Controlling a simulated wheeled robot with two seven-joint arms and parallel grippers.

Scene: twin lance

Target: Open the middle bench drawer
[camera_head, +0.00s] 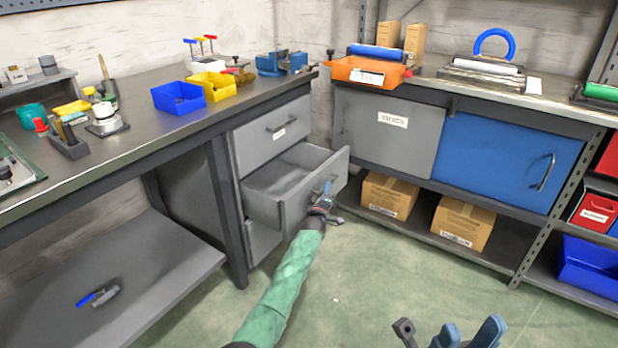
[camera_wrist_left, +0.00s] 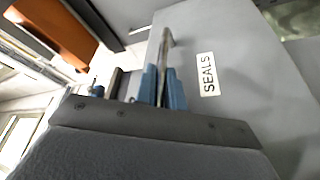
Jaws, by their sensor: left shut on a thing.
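The grey middle bench drawer (camera_head: 298,208) stands pulled out of the bench's drawer unit, with its empty-looking inside showing. My left gripper (camera_head: 326,190), at the end of the green-sleeved arm, is at the drawer's front. In the left wrist view, the left gripper (camera_wrist_left: 163,88) has its blue fingers shut on the drawer handle (camera_wrist_left: 167,42), beside a "SEALS" label (camera_wrist_left: 208,75) on the drawer front. My right gripper (camera_head: 468,334) is low at the bottom edge of the head view, its blue fingers apart and nothing seen between them.
The top drawer (camera_head: 272,132) is shut above, and the bottom drawer (camera_head: 262,240) is partly hidden below. The bench top (camera_head: 140,135) holds bins and tools. A cabinet with a blue door (camera_head: 505,160) stands to the right, with cardboard boxes (camera_head: 388,195) below. The green floor is clear.

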